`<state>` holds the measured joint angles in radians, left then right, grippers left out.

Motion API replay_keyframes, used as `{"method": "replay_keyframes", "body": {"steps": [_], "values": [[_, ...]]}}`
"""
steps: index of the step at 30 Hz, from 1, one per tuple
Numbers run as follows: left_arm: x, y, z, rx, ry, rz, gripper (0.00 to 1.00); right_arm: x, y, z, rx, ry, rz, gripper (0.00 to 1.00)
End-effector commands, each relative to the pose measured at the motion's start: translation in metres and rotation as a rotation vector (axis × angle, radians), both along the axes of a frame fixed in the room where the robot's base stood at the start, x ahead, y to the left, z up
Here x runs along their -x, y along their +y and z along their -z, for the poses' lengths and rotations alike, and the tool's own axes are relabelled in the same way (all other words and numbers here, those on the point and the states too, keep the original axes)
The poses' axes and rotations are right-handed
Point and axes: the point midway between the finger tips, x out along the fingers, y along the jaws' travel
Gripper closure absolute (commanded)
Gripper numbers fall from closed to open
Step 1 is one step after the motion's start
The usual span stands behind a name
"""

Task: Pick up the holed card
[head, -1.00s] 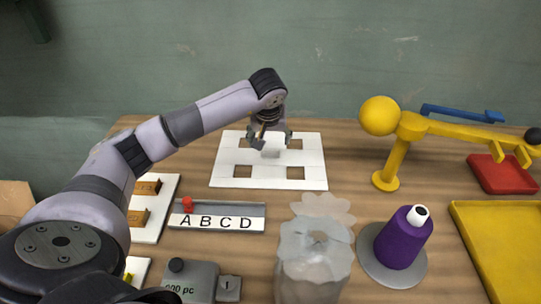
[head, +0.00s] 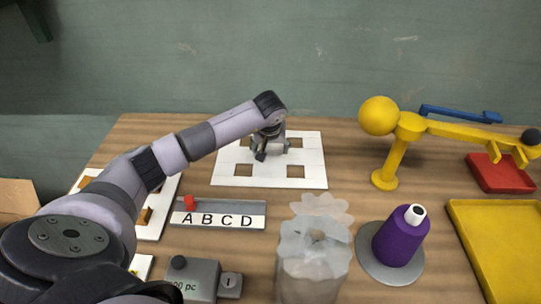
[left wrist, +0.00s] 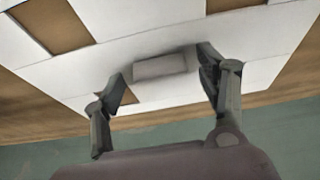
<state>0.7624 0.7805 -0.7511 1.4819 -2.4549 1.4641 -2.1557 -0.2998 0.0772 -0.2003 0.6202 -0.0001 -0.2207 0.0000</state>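The holed card (head: 268,178) is a white sheet with several square cut-outs, lying flat on the table at the back middle. It also shows in the left wrist view (left wrist: 75,76), with a small pale raised block (left wrist: 160,67) on it. My left gripper (head: 270,150) is over the middle of the card. In the left wrist view its two fingers (left wrist: 163,72) are spread apart, one on each side of the block. I cannot tell whether they touch the card. The gripper hides the block in the head view. My right gripper is not in view.
A grey tray lettered A B C D (head: 218,221) lies in front of the card. Clear flower-shaped pieces (head: 312,260) and a purple cone (head: 399,240) stand nearer right. A yellow balance stand (head: 392,165) rises right of the card. Bare table lies between.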

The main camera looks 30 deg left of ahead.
Motion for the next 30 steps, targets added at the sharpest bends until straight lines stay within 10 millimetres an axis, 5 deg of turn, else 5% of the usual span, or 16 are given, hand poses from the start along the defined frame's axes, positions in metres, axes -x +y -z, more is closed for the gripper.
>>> {"method": "replay_keyframes", "body": {"steps": [20, 30], "values": [[0.0001, 0.0001, -0.0005, 0.0, 0.0, 0.0, 0.81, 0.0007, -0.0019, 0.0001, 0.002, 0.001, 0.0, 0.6], [-0.0005, 0.0003, -0.0041, 0.0, -0.002, 0.0, 0.82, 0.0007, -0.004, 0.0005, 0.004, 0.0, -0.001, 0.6]]}}
